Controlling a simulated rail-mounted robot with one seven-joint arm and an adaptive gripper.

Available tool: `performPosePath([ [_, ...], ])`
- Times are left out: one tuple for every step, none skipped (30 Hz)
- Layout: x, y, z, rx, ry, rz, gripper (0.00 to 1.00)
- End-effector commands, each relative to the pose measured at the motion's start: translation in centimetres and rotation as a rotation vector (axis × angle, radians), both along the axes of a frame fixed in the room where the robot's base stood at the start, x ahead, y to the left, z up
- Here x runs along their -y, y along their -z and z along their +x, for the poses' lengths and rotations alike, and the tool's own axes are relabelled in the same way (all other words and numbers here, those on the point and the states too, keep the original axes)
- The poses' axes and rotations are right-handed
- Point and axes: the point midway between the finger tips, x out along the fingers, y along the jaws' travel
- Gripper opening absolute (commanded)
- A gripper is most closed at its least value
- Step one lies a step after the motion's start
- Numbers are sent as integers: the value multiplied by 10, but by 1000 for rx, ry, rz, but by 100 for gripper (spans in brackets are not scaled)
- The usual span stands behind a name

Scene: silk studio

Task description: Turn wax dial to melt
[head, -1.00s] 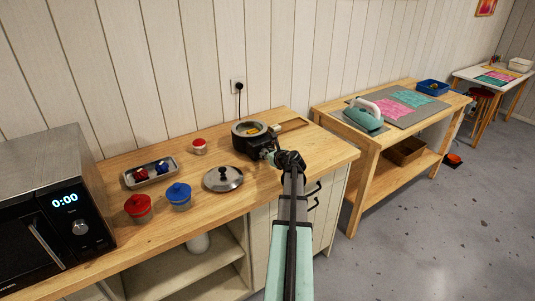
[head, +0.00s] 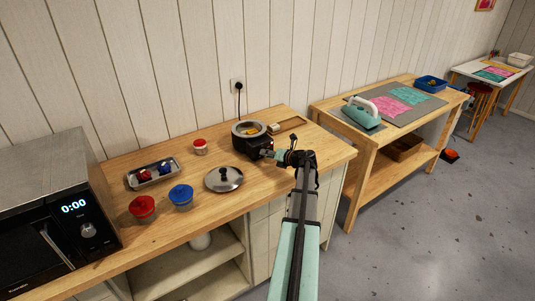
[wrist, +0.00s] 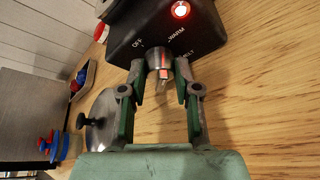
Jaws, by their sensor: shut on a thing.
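The wax melter (head: 254,142) is a black pot with a metal rim, standing at the back of the wooden counter. In the wrist view its black front (wrist: 165,28) carries the words OFF, WARM and a partly covered MELT, plus a lit red lamp (wrist: 181,9). The wax dial (wrist: 158,58) is a small metal knob with a red mark; which word it points to I cannot tell. My gripper (wrist: 160,76) is shut on the dial, one finger on each side. In the head view my gripper (head: 272,154) reaches the melter's front from the right.
A metal lid (head: 224,180) lies left of the gripper. Red (head: 143,207) and blue (head: 181,195) lidded jars, a tray (head: 153,172) and a microwave (head: 55,215) stand further left. A wooden piece (head: 287,126) lies right of the melter.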

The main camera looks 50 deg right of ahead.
Motion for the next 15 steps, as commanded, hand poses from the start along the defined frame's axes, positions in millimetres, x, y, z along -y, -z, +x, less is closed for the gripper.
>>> performPosePath([
  [3,1,1,16,1,44,0],
  [3,1,1,25,1,70,0],
  [3,2,1,39,2,107,0],
  [3,2,0,48,2,134,0],
  [3,2,0,58,2,159,0],
  [3,2,0,71,2,196,0],
  [3,3,0,80,2,223,0],
  [4,3,0,89,2,249,0],
  [4,3,0,102,2,285,0],
  [4,3,0,111,2,312,0],
  [4,3,0,121,2,339,0],
  [4,4,0,134,2,375,0],
  [4,4,0,143,2,401,0],
  [4,4,0,153,1,428,0],
  [4,5,0,165,1,463,0],
])
